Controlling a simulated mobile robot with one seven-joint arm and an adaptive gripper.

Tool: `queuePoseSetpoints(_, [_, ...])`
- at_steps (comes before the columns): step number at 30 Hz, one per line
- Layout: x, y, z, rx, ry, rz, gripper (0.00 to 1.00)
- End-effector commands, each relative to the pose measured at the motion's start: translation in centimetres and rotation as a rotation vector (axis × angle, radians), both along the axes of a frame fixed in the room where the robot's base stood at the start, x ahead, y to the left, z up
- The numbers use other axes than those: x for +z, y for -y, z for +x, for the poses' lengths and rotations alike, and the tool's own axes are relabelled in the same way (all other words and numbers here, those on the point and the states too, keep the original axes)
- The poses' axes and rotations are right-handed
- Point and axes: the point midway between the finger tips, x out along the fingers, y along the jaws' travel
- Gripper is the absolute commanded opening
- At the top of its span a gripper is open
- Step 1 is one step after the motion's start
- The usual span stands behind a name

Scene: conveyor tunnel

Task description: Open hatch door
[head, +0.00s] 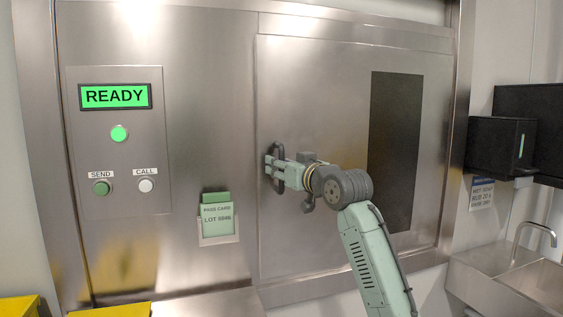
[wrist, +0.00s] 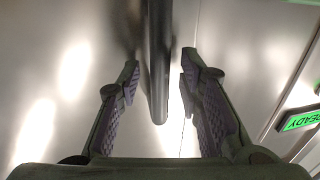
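The hatch door (head: 318,95) is a large steel panel with a dark window (head: 395,150); it looks shut in its frame. Its dark vertical handle (head: 277,158) stands near the door's left edge, and shows as a dark bar in the wrist view (wrist: 159,70). My gripper (head: 272,167) is at the handle. In the wrist view my gripper (wrist: 160,85) has its two fingers spread, one on each side of the bar, with a gap on both sides. The bar's end is between the fingers.
Left of the door is a panel with a green READY display (head: 115,96), a SEND button (head: 101,188) and a CALL button (head: 146,185). A pass card (head: 217,215) sits in a holder below. A sink (head: 520,270) and a black dispenser (head: 500,145) stand at right.

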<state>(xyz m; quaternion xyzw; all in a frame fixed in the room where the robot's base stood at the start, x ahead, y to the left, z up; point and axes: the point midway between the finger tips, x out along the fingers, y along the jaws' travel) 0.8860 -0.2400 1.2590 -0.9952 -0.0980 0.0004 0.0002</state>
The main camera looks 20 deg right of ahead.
Motion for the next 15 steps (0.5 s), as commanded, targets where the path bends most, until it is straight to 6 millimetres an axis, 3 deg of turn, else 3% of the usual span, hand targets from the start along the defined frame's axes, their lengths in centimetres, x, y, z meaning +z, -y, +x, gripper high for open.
queuePoseSetpoints(7, [-0.03, 0.0, 0.06, 0.0, 0.0, 0.0, 0.32])
queuePoseSetpoints(15, [-0.02, 0.0, 0.04, 0.0, 0.0, 0.0, 0.14])
